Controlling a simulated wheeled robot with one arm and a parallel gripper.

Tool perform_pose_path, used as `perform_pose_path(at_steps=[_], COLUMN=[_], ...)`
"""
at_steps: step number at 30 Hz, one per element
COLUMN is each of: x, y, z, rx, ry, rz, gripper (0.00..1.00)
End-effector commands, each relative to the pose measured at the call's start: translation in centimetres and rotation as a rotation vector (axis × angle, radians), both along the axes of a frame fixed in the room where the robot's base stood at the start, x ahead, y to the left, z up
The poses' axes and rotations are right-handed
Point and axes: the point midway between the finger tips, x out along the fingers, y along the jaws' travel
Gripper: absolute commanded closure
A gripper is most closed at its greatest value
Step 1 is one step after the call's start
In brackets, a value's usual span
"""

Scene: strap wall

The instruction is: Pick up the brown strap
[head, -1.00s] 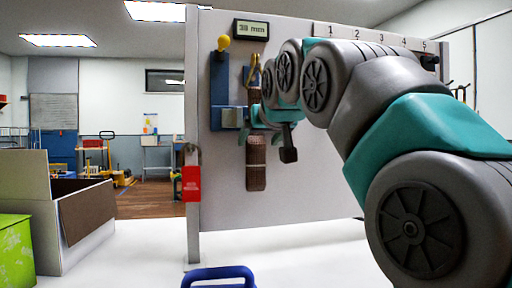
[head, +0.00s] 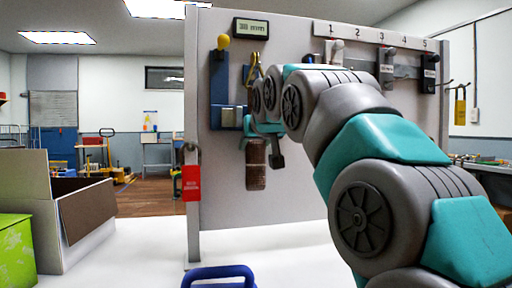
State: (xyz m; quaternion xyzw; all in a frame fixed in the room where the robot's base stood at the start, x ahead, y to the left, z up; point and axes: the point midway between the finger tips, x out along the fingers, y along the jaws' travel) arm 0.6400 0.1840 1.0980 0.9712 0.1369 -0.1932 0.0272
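The brown strap (head: 256,172) hangs down the grey panel (head: 300,190), left of the panel's middle. Its upper part is hidden behind my gripper (head: 262,150). My gripper is at the strap's upper part, in front of the panel. I cannot tell whether its fingers touch the strap or are closed on it. A brass-coloured hook or clip (head: 254,68) shows just above my gripper.
A blue bracket (head: 220,90) with a yellow knob and a "38 mm" display (head: 251,29) are beside the strap. A numbered strip (head: 375,38) tops the panel. A red tag (head: 191,183) hangs at its left edge. An open box (head: 85,215) stands left.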

Motion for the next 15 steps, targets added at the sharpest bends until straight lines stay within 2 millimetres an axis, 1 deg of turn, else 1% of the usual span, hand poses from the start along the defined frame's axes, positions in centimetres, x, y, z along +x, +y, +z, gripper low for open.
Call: perform_pose_path(at_steps=[1,2,11,15], x=[0.00,0.00,0.00,0.00], y=[0.00,0.00,0.00,0.00], z=[0.00,0.00,-0.01,-0.01], rx=[0.000,0.000,0.000,0.000], ry=[0.000,0.000,0.000,0.000], rz=[0.000,0.000,0.000,0.000], gripper=[0.62,0.66,1.00,1.00])
